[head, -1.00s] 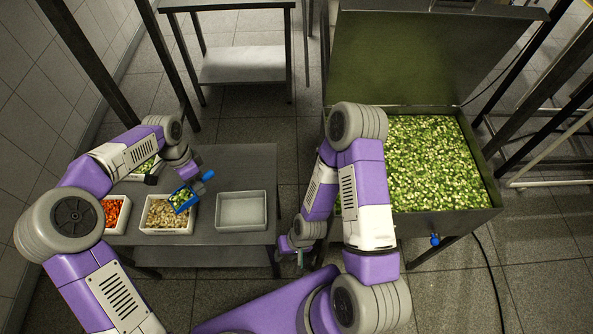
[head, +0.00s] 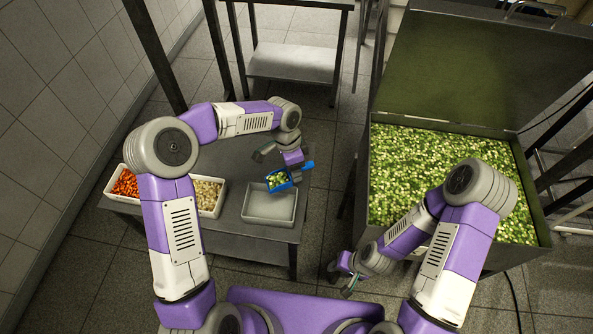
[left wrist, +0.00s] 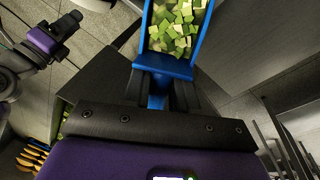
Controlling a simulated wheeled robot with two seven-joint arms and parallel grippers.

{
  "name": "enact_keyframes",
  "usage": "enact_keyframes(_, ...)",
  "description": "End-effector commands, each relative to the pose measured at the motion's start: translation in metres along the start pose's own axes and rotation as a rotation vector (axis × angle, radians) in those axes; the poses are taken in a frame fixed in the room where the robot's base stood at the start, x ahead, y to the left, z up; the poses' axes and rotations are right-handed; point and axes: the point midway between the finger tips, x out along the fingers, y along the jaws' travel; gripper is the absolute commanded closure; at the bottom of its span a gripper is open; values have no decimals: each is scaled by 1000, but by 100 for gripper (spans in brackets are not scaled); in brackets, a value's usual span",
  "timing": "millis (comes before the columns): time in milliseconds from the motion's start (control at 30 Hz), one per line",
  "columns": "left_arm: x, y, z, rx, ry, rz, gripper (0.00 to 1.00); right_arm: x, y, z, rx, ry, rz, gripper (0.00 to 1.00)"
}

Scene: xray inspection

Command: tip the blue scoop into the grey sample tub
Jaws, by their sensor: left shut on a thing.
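My left gripper (head: 300,169) is shut on the handle of the blue scoop (head: 270,187). The scoop holds green and pale diced pieces, which also show inside the scoop (left wrist: 150,45) in the left wrist view. In the head view the scoop appears over the back edge of the grey sample tub (head: 268,218), above it and apart from it. The tub's visible inside looks empty. The scoop hides part of its back rim. My right gripper (head: 345,280) hangs in front of the large bin, well away from the tub; its finger opening is unclear.
On the grey table (head: 230,221), left of the tub, stand a tub of beige pieces (head: 208,194) and a tub of orange-red pieces (head: 125,184). My left arm partly covers them. A large open bin (head: 440,160) of green diced pieces stands at right. A metal side table (head: 290,62) is behind.

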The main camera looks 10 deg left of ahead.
Motion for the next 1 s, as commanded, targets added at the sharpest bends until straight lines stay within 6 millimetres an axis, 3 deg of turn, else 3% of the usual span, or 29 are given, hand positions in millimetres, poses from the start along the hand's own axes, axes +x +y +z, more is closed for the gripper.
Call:
enact_keyframes(433, 11, -3, 22, 40, 286, 0, 100, 38, 14, -2, 1, 0, 0, 62)
enact_keyframes(700, 18, -4, 35, 68, 460, 0, 100, 48, 18, -2, 0, 0, 0, 62)
enact_keyframes(1000, 4, -1, 51, 100, 657, 4, 100, 30, 11, -1, 0, 0, 0, 62)
